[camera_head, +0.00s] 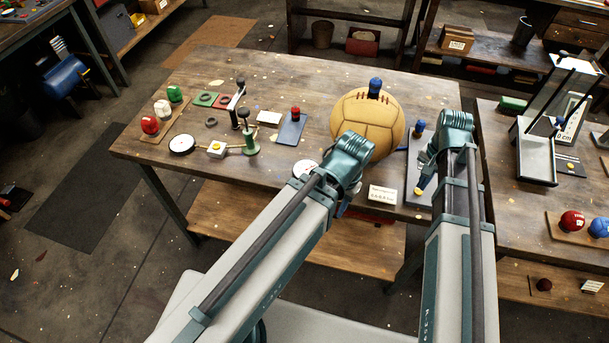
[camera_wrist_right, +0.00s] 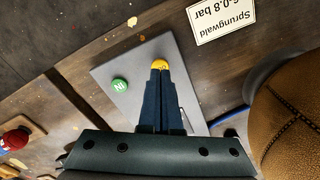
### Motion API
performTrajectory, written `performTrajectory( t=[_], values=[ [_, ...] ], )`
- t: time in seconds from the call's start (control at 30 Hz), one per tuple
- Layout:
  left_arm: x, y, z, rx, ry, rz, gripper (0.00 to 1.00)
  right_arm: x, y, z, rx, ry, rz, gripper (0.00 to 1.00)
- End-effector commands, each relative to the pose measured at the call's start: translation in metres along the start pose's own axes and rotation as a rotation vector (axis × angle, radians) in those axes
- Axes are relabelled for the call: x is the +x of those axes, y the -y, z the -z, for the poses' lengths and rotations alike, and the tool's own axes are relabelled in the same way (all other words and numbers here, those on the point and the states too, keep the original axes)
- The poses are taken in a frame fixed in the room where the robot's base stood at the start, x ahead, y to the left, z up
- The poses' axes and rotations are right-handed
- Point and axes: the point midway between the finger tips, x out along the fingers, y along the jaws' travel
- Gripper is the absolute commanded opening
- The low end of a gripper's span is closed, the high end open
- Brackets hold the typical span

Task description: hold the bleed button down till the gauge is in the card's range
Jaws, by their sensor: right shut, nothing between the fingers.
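A grey plate (camera_wrist_right: 190,85) carries a green button (camera_wrist_right: 120,85) marked IN and a yellow button (camera_wrist_right: 160,65). My right gripper (camera_head: 423,190) is shut and empty. In the right wrist view its fingertips (camera_wrist_right: 160,70) are at the yellow button and cover part of it; I cannot tell whether it is pressed. A white card (camera_wrist_right: 222,20) reads Sprungwald and a range ending in 0.8 bar; it also shows in the head view (camera_head: 382,194). A white dial (camera_head: 304,167) is partly hidden by my left arm, its needle unreadable. My left gripper (camera_head: 343,207) is mostly hidden behind its arm.
A tan leather ball (camera_head: 367,125) with a blue-topped piece stands behind my arms. A hand pump (camera_head: 246,135), another round dial (camera_head: 182,144) and small coloured balls lie to the left. A second table (camera_head: 515,210) stands at the right.

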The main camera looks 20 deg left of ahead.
Motion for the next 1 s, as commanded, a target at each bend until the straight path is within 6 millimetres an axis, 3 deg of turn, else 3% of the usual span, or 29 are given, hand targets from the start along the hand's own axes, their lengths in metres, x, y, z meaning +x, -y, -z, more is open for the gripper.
performTrajectory(
  t=[0.57, 1.0],
  values=[
    [0.001, 0.000, 0.000, 0.000, 0.000, 0.000, 0.45, 0.001, 0.000, 0.000, 0.000, 0.000, 0.000, 0.00],
    [0.013, -0.001, 0.001, 0.000, 0.000, 0.000, 0.45, 0.013, 0.000, 0.000, 0.000, 0.000, 0.000, 0.00]
  ],
)
